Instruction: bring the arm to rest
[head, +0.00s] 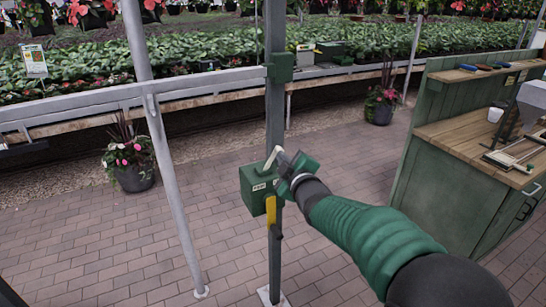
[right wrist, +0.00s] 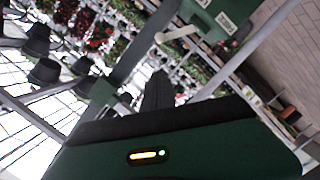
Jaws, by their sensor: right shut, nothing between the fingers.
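My right arm reaches in from the lower right of the head view. Its gripper (head: 293,163) is shut and empty, close in front of a green box (head: 257,190) on a dark metal post. A pale lever (head: 271,158) sticks up at the top of the box, and a yellow handle (head: 271,210) hangs at its side. The right wrist view shows the green box (right wrist: 215,18) with white labels and the pale lever (right wrist: 178,33) near its top. I cannot tell whether the gripper touches the lever. My left gripper is out of view.
The post (head: 275,100) and a pale slanted pole (head: 160,150) stand in front of the plant benches. A green wooden workbench (head: 440,170) stands at right. Flower pots (head: 130,170) (head: 380,105) stand on the brick floor, which is mostly clear.

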